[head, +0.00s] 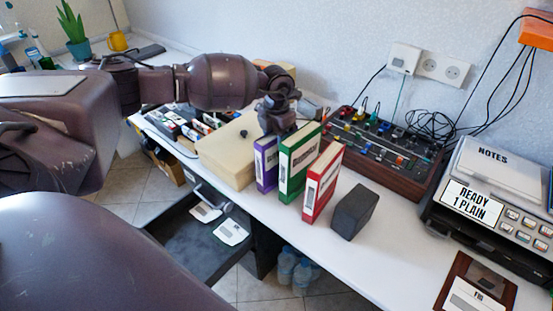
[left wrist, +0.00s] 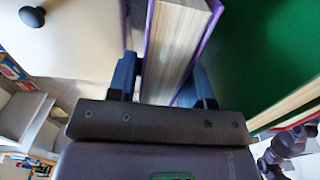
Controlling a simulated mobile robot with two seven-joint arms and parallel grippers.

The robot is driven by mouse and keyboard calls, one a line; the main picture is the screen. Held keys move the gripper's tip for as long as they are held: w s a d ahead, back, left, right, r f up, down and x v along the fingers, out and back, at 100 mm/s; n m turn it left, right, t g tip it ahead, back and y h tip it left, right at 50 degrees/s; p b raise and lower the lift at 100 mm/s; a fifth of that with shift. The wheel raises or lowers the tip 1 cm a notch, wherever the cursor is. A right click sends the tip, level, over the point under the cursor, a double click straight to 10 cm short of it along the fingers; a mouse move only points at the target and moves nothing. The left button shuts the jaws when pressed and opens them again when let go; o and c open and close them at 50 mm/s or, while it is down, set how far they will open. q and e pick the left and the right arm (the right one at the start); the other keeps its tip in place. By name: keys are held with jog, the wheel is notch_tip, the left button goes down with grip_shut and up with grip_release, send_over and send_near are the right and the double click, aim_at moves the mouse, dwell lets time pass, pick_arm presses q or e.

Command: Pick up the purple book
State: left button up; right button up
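The purple book (head: 265,164) stands upright on the white table, left of the green book (head: 298,163). In the left wrist view its pale page edges and purple cover (left wrist: 212,22) come down between my fingers. My left gripper (head: 277,113) is over the top of the purple book. In the left wrist view its blue-grey fingers (left wrist: 163,85) are on either side of the book, close to it. Whether both fingers press on it cannot be told. The green cover (left wrist: 270,50) is close on the right. My right gripper is not clearly in view.
A red book (head: 322,183) and a dark block (head: 354,212) stand to the right. A cream box with a dark knob (head: 226,151) is close on the left. A mixer-like panel (head: 385,150) lies behind. The table's front edge is near.

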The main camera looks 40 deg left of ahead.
pick_arm(q)
grip_shut()
jog(key=shift+r, duration=0.1)
